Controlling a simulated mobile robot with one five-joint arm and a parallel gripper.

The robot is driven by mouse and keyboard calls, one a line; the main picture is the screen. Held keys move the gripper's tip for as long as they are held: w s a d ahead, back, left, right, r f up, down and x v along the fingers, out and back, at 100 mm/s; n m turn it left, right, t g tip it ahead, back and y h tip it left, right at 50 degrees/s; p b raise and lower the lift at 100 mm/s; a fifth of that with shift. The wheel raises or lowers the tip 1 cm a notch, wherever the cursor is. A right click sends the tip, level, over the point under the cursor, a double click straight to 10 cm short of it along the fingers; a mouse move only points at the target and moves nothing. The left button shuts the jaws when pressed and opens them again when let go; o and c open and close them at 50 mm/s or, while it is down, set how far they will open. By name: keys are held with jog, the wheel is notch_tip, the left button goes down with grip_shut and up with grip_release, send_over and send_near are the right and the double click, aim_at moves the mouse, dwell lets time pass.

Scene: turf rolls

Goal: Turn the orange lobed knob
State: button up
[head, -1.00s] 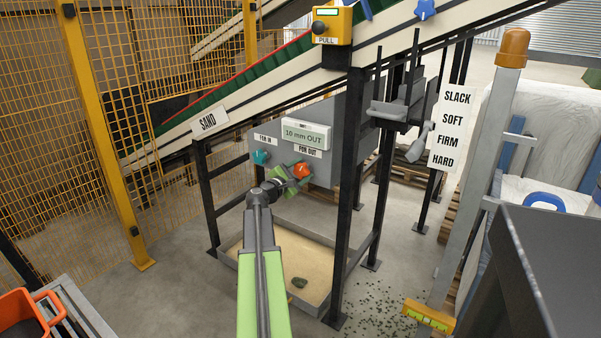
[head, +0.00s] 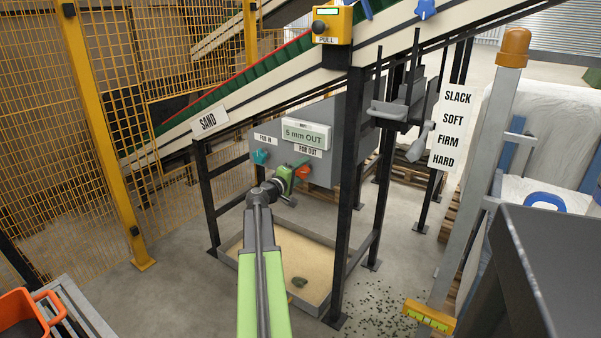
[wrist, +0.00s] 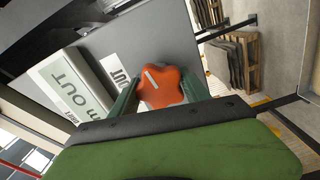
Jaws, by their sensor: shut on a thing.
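The orange lobed knob (head: 304,173) is on the front of the grey box under the conveyor, below the "FOR OUT" label. In the wrist view the knob (wrist: 161,86) shows a pale line on its face and sits between my two green fingers. My gripper (head: 298,169) is shut on it, with a finger on either side (wrist: 160,98). The display (head: 306,134) above reads "5 mm OUT". The head view shows only part of the knob, as my gripper covers the rest.
A teal knob (head: 261,157) sits left of the orange one, under the "FOR IN" label. A black frame post (head: 351,190) stands close to the right of my arm. A tray of sand (head: 318,268) lies on the floor below.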

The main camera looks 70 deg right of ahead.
jog(key=m, duration=0.6)
jog(key=shift+w+m, duration=0.3)
jog(key=shift+a, duration=0.1)
dwell(0.4)
jog(key=o, duration=1.3)
jog(key=shift+f, duration=0.1)
jog(key=shift+o, duration=0.5)
jog(key=shift+s, duration=0.1)
jog(key=v, duration=1.7)
jog(key=shift+a, duration=0.25)
